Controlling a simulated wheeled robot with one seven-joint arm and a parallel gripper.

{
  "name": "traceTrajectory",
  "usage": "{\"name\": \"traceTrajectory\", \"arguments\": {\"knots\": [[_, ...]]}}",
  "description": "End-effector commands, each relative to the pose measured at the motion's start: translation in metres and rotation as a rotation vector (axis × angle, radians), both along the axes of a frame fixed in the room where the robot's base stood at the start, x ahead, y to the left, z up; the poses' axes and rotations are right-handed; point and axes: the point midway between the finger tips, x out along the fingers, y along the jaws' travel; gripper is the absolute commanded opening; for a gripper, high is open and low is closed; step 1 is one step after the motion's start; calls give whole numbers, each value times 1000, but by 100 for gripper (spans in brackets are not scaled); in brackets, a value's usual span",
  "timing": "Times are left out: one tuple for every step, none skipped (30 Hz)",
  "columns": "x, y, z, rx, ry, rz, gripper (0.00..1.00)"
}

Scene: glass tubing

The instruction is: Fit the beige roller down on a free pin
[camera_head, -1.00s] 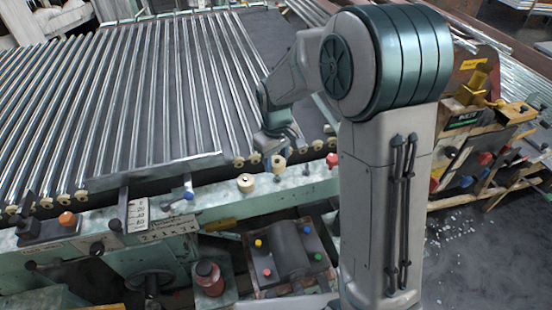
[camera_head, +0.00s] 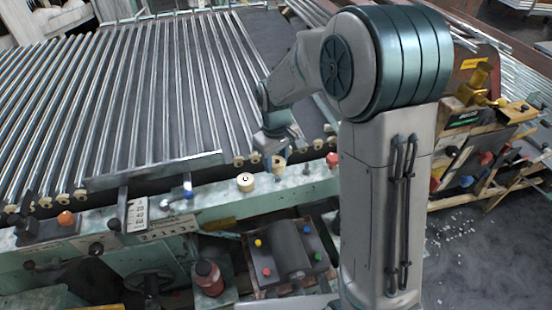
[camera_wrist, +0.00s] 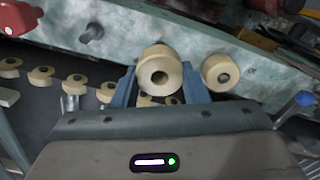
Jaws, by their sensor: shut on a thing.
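My gripper (camera_wrist: 158,88) is shut on a beige roller (camera_wrist: 158,73), with one blue-grey finger on each side. The roller's round end with its dark central hole faces the wrist camera. In the head view my gripper holds the same roller (camera_head: 278,164) at the pale green rail (camera_head: 215,211). A short dark stub shows just below it; I cannot tell whether the roller is on it. A free dark pin (camera_wrist: 91,33) stands on the rail to the left of the roller in the wrist view. It also shows to its right in the head view (camera_head: 306,170).
Another beige roller (camera_head: 245,182) sits on the rail close beside the held one; it also shows in the wrist view (camera_wrist: 220,72). A red knob (camera_head: 332,159) is farther right. Long glass tubes (camera_head: 120,90) with beige end rollers lie behind the rail.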

Motion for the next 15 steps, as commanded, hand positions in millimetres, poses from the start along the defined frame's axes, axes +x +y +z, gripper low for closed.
{"name": "traceTrajectory", "arguments": {"knots": [[0,0,-3,0,0,0,18],[0,0,-3,0,0,0,18],[0,0,-4,0,0,0,18],[0,0,-5,0,0,0,18],[0,0,-6,0,0,0,18],[0,0,-7,0,0,0,18],[0,0,-8,0,0,0,18],[0,0,-8,0,0,0,18],[0,0,-9,0,0,0,18],[0,0,-10,0,0,0,18],[0,0,-11,0,0,0,18],[0,0,-12,0,0,0,18],[0,0,-13,0,0,0,18],[0,0,-13,0,0,0,18],[0,0,-14,0,0,0,18]]}}
